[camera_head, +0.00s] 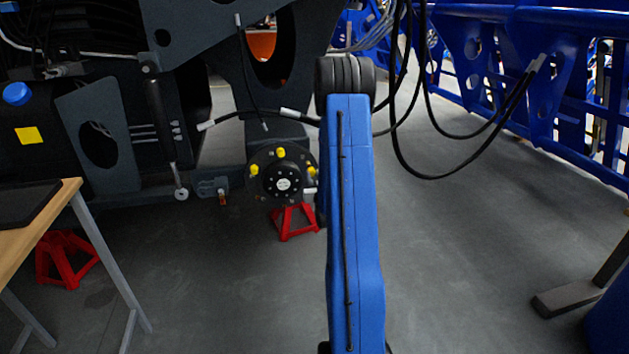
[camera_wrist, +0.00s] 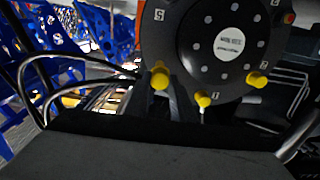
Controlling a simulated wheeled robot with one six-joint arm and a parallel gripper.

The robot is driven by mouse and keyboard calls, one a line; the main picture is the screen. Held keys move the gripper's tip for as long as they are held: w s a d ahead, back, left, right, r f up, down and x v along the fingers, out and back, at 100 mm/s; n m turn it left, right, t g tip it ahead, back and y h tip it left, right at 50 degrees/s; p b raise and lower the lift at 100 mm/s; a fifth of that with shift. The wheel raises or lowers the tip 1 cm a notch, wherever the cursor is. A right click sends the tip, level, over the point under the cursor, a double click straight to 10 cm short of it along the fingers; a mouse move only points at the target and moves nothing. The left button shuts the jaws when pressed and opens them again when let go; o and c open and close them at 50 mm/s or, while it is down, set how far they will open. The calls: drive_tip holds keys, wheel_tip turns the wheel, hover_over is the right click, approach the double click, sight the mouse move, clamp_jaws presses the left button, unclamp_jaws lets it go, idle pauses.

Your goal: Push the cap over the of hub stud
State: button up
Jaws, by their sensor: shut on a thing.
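The dark round hub (camera_head: 283,184) hangs on the chassis left of my blue arm in the head view. It fills the upper part of the wrist view (camera_wrist: 228,45), seen turned over. Yellow caps sit at its rim: one top left (camera_head: 255,169), one at the top (camera_head: 281,152) and one at the right (camera_head: 311,171). The wrist view shows my gripper (camera_wrist: 162,92) shut on the yellow cap (camera_wrist: 160,74) at the hub's lower left edge. That cap is at the rim; whether a stud is inside it is hidden. Two other caps (camera_wrist: 202,99) (camera_wrist: 257,79) are apart from my gripper.
A red stand (camera_head: 294,222) is under the hub. Hanging black cables (camera_head: 440,175) and a blue frame (camera_head: 560,90) are at the right. A wooden table (camera_head: 38,222) is at the left.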

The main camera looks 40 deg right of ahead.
sight(309, 165)
drive_tip(key=shift+x, duration=1.7)
drive_tip(key=shift+x, duration=1.7)
drive_tip(key=o, duration=0.9)
drive_tip(key=shift+c, duration=0.2)
drive_tip(key=shift+v, duration=2.55)
